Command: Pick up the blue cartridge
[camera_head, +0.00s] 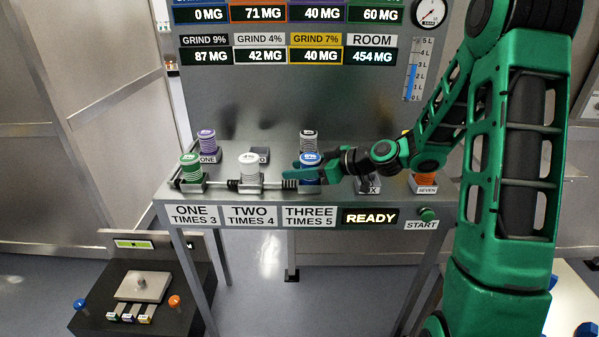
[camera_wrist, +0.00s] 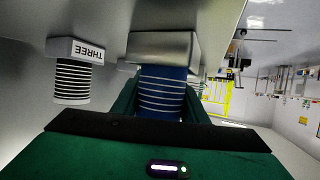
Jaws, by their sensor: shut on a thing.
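The blue cartridge (camera_head: 311,172) is ribbed and upright at the front row of the machine's shelf, above the label THREE TIMES 5. My gripper (camera_head: 308,167) reaches it from the right and is shut around it, partly hiding it. In the wrist view the blue cartridge (camera_wrist: 163,92) is between the two green fingers of my gripper (camera_wrist: 160,105), with its end against a grey metal block (camera_wrist: 163,46). I cannot tell whether it is still seated in that block.
A green cartridge (camera_head: 191,168) and a white one (camera_head: 249,163) stand to the left in the front row. A purple one (camera_head: 207,140) and a grey-white one (camera_head: 309,137) stand behind. An orange one (camera_head: 426,179) and a START button (camera_head: 428,214) are at right.

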